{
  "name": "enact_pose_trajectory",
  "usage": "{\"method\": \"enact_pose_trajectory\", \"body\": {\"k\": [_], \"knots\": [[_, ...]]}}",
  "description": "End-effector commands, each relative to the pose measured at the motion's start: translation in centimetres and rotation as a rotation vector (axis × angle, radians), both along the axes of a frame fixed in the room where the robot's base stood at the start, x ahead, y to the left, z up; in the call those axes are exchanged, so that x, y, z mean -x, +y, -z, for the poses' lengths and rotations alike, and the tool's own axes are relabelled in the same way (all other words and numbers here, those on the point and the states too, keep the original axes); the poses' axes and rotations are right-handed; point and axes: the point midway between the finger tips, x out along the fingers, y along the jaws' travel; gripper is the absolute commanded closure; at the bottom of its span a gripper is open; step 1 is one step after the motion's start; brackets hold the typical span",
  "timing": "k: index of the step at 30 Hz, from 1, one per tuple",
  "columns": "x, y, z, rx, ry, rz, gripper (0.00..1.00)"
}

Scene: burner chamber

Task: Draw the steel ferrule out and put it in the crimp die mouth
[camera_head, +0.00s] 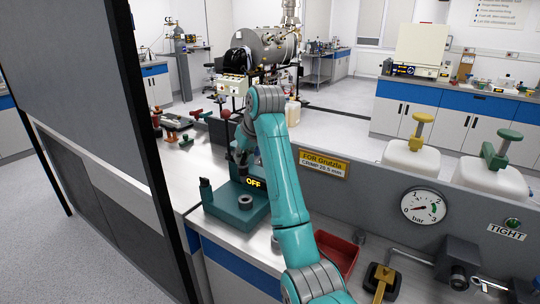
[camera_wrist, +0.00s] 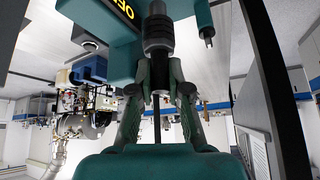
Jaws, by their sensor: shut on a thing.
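My gripper (camera_wrist: 160,92) is shut on a dark ribbed cylindrical part (camera_wrist: 158,45), which sits between and beyond its fingertips in the wrist view. I cannot tell whether this part is the steel ferrule, or whether it is free of what is beneath it. In the head view my gripper (camera_head: 242,156) points down at the back of a teal crimp press (camera_head: 226,205) marked OFF, partly hidden by my arm. A grey ring (camera_head: 245,201) on the press's front deck looks like the die mouth; I cannot be sure. The teal press (camera_wrist: 184,32) also shows in the wrist view.
A dark-framed grey partition (camera_head: 85,70) stands close on the left. A red bin (camera_head: 338,254), a pressure gauge (camera_head: 423,208) and a yellow-handled tool (camera_head: 382,278) are on the right. Small red-handled fittings (camera_head: 198,116) lie behind the press. A small grey ring (camera_head: 277,239) is at the bench front.

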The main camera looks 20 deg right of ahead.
Motion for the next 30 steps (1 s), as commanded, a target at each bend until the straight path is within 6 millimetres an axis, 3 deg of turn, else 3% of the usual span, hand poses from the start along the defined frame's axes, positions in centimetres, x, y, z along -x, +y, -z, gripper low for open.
{"method": "enact_pose_trajectory", "body": {"k": [17,30], "knots": [[0.0,0.6,0.1,0.012,-0.003,-0.006,1.0],[0.1,0.6,3.1,0.011,-0.002,-0.007,1.0]]}}
